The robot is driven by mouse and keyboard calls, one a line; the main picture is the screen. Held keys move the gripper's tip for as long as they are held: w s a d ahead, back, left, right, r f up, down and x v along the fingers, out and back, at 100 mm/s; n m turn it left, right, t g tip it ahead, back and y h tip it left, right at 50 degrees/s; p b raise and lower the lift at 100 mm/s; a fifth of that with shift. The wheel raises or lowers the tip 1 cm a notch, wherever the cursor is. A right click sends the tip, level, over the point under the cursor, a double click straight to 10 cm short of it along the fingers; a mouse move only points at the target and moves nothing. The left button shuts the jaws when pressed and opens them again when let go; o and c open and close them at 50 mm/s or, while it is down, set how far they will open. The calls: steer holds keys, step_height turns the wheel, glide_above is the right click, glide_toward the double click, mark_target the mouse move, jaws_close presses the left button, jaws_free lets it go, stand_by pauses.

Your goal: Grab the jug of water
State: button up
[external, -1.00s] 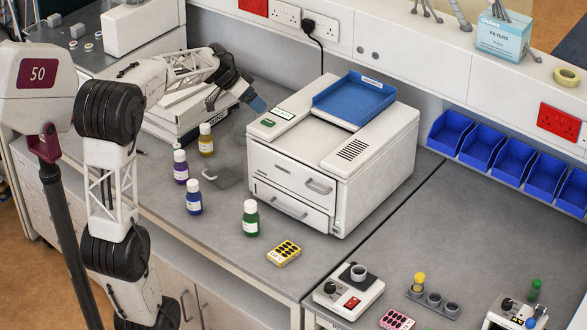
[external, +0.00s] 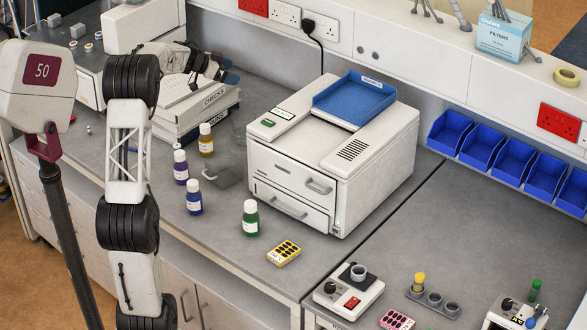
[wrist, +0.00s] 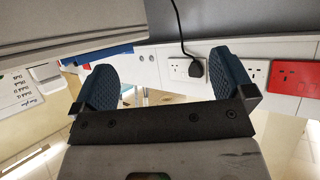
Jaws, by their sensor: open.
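My gripper (external: 225,68) is raised at the back left, above and behind a stack of white boxes. In the wrist view its two blue fingers (wrist: 165,82) are wide apart with nothing held between them. A grey, see-through-looking shape with a pale handle (external: 222,175) is on the bench, left of the white printer-like machine. It may be the water jug, but I cannot make it out clearly. My gripper is well apart from it, and the wrist view does not show it.
Bottles with yellow (external: 206,145), purple (external: 181,172), blue (external: 194,203) and green (external: 251,225) contents stand around it. The white machine (external: 375,170) bears a blue tray (external: 353,98). White boxes (external: 190,125) are behind. A yellow pill pack (external: 284,253) lies in front.

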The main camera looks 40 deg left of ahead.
mark_target(243, 115)
step_height(243, 115, down, 9)
steer(key=shift+a, duration=0.2)
steer(key=shift+f, duration=0.15)
step_height(243, 115, down, 7)
stand_by(0.7)
steer(key=shift+w, duration=0.1)
steer(key=shift+x, duration=2.45)
steer(key=c, duration=1)
